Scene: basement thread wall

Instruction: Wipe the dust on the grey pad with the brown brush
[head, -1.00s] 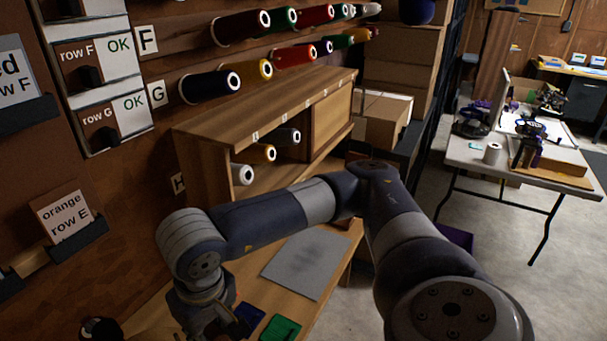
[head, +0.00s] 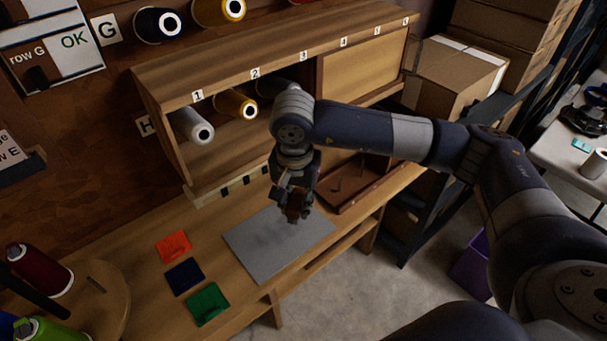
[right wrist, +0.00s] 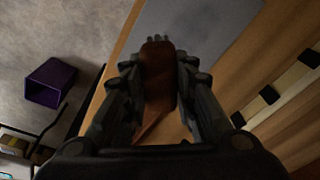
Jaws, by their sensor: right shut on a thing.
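The grey pad (head: 264,247) lies flat on the wooden bench, with a darker dusty smudge on it near the gripper. My right gripper (head: 295,208) is over the pad's far right part, pointing down, shut on the brown brush (head: 294,205). In the right wrist view the brush (right wrist: 158,75) sits between both fingers, and the pad (right wrist: 205,30) shows beyond it. I cannot tell whether the brush touches the pad. The gripper hides part of the brush and the pad. My left gripper is not in view.
Orange (head: 174,246), dark blue (head: 185,276) and green (head: 207,303) squares lie left of the pad. A brown wooden tray (head: 345,195) stands to its right. A cubby shelf (head: 225,85) with thread spools rises behind. A purple bin (head: 470,268) is on the floor.

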